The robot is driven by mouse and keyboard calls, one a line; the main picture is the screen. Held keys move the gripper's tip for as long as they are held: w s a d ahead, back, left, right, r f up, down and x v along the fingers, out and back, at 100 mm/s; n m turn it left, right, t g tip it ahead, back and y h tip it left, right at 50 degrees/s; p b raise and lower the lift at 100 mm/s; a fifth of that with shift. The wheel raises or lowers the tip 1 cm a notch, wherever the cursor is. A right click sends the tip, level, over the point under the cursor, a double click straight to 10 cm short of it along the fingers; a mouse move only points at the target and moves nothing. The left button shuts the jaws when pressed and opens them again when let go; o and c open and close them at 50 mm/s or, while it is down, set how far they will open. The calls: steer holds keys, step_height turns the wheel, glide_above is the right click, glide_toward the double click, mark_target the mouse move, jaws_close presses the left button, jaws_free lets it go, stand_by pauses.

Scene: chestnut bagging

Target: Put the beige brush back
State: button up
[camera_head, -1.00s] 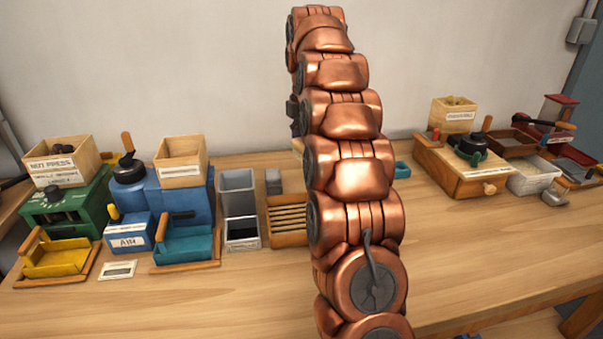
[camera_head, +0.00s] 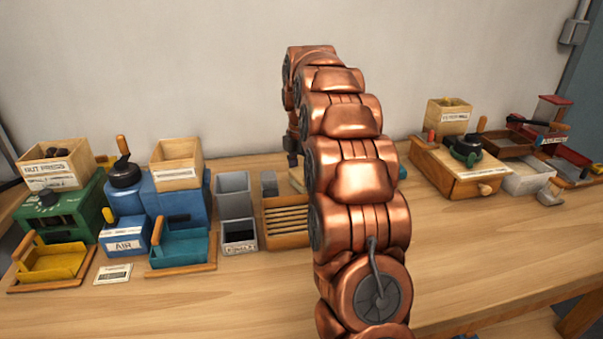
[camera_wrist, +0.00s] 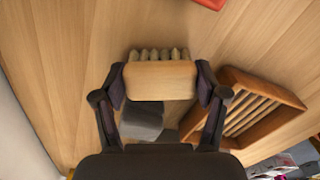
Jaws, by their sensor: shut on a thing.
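The beige brush (camera_wrist: 160,82) is held between the fingers of my gripper (camera_wrist: 160,88) in the wrist view, with its pale bristles toward the top of the picture. My gripper is shut on its two ends. The slatted wooden rack (camera_wrist: 262,108) lies to the right of and below the brush in that view, apart from it. In the head view the rack (camera_head: 285,222) stands on the bench left of my arm. My arm hides most of the gripper there, and only a small beige piece shows behind the rack.
A grey block (camera_wrist: 143,120) is below the brush in the wrist view. Grey bins (camera_head: 233,190), a teal tray (camera_head: 183,244) and a blue machine (camera_head: 180,203) stand left of the rack. A wooden box (camera_head: 455,175) stands at right. The front bench top is clear.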

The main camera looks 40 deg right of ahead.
mark_target(302, 171)
steer(key=shift+f, duration=0.1)
steer(key=o, duration=1.1)
step_height(302, 171, up, 10)
steer(key=shift+r, duration=0.1)
steer(key=shift+r+p, duration=1.05)
steer(key=shift+p, duration=0.2)
